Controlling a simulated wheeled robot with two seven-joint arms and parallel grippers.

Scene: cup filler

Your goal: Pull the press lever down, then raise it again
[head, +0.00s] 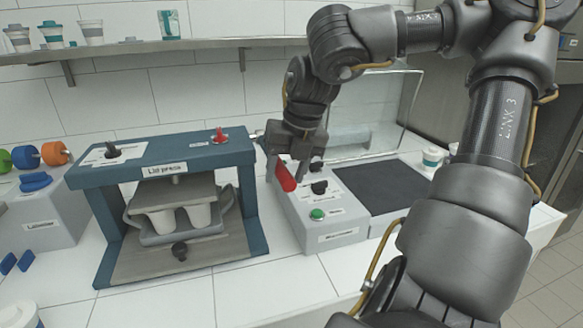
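The lid press (165,150) is a blue frame at the left, labelled "Lid press". Its grey pressing plate (172,192) sits low over two white cups (198,215) held in a grey holder. A red cylindrical handle (285,177), apparently the press lever's grip, is at the right of the press and slants downward. My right gripper (297,158) is at this handle, pointing down, with its fingers close around or beside it. The arm hides most of the lever's rod, and I cannot tell whether the fingers are shut on the handle. My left gripper is not in view.
A grey machine (323,226) with a green button (317,214) and a dark pad stands right of the press, with a clear raised cover (375,112) behind. A labelled grey box (42,222) is at the left. The front counter is mostly free.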

